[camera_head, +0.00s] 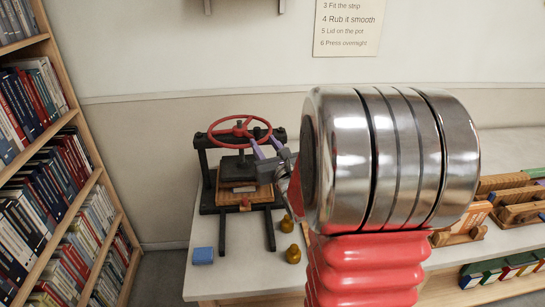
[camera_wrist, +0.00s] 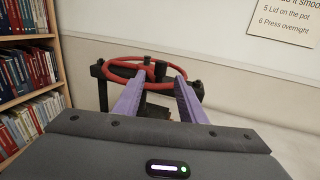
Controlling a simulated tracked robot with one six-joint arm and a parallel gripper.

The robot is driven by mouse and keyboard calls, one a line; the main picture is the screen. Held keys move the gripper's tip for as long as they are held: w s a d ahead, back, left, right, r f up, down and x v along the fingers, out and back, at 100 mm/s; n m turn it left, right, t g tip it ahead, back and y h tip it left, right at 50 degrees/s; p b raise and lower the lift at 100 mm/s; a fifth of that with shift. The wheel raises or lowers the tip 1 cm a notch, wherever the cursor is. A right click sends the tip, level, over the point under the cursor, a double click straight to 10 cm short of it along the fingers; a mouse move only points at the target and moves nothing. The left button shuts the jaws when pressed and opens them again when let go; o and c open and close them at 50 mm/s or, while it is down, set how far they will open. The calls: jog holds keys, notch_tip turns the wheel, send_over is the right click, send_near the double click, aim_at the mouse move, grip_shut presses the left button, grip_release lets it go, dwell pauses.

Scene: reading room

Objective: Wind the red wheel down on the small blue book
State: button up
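The red wheel (camera_head: 239,121) lies flat on top of a black screw press (camera_head: 204,165). It also shows in the wrist view (camera_wrist: 112,64), ahead of the fingers. My gripper (camera_head: 263,141) has two purple fingers at the wheel's near right side. In the wrist view my gripper (camera_wrist: 160,82) is open, its fingertips wide apart near the rim; I cannot tell whether they touch it. Under the dark platen (camera_head: 234,168), a small flat book-like thing (camera_head: 240,187) with pale edges lies on a brown board. Its cover colour and any gap above it are unclear.
A small blue block (camera_head: 202,255) lies on the white table (camera_head: 235,284) at the press's front left. Two yellow pieces (camera_head: 293,253) stand right of the press legs. A bookcase (camera_head: 48,180) is at left; wooden racks (camera_head: 515,205) stand at right.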

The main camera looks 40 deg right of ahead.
jog(key=v, duration=0.6)
jog(key=shift+s, duration=0.2)
